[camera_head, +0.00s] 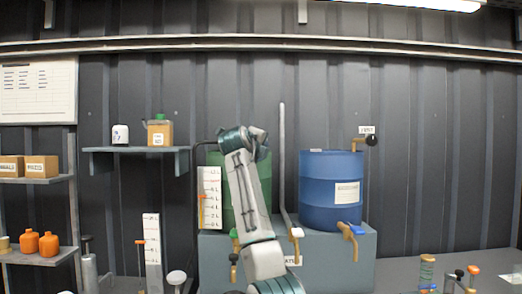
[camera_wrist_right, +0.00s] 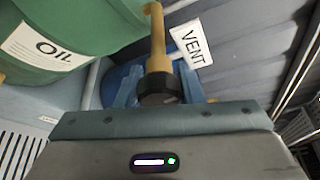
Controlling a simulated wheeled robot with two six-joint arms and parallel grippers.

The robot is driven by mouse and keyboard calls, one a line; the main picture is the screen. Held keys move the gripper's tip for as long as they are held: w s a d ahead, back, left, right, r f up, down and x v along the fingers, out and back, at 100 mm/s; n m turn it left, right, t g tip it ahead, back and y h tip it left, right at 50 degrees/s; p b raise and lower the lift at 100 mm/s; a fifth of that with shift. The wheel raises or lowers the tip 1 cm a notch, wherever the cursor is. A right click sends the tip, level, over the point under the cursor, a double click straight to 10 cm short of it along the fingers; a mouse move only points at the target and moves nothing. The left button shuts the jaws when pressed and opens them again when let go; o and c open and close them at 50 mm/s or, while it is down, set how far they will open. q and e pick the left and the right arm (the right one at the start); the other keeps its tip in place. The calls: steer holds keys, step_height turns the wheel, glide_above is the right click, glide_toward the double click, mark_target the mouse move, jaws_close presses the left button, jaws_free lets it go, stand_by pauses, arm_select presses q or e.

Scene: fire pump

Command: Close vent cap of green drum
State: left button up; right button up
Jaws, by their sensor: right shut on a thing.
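The green drum (camera_head: 227,210) stands on a grey stand in the head view, partly hidden by my right arm. The right wrist view shows its side (camera_wrist_right: 95,25) with an OIL label. A tan vent pipe (camera_wrist_right: 157,40) ends in a black vent cap (camera_wrist_right: 160,88). My right gripper (camera_wrist_right: 160,95) has its blue fingers on either side of the cap and is shut on it. The cap and fingertips are hidden behind my arm in the head view. My left gripper is not in view.
A VENT sign (camera_wrist_right: 190,43) hangs right beside the pipe. The blue drum (camera_head: 325,190) stands right of the green one, with its own vent cap (camera_head: 372,140). A grey upright pipe (camera_head: 282,150) rises between the drums. A level gauge (camera_head: 210,198) stands left of the green drum.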

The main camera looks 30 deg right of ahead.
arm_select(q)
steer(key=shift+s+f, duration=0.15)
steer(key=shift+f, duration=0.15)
arm_select(e)
steer(key=shift+f+m, duration=0.1)
steer(key=shift+m, duration=0.3)
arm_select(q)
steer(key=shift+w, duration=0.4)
arm_select(e)
steer(key=shift+y, duration=0.3)
